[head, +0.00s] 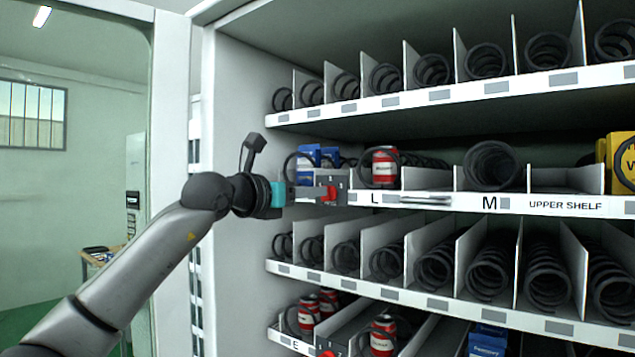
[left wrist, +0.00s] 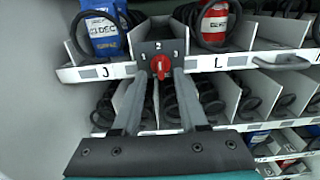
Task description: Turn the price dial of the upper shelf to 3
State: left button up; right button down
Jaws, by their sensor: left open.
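The red price dial (head: 331,192) sits on a grey plate on the front rail of the upper shelf, left of the letter L. In the left wrist view the dial (left wrist: 160,66) shows between the fingertips, with small numbers on the plate around it; I cannot tell which number it points to. My left gripper (head: 318,191) is at the dial, its fingers pointing to the shelf. In the left wrist view my left gripper (left wrist: 158,75) is open, one finger on each side of the dial. Contact with it cannot be told. My right gripper is not in view.
The upper shelf rail (head: 560,205) has its label at right. A blue packet (left wrist: 103,35) and a red can (head: 384,166) stand in coils beside the dial. A silvery bar (head: 425,200) lies along the rail. The cabinet's side wall (head: 240,110) is close on the left.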

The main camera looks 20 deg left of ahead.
aim_at(332, 193)
pick_arm(q)
jog(key=shift+p+x, duration=0.6)
jog(key=shift+x, duration=1.2)
grip_shut()
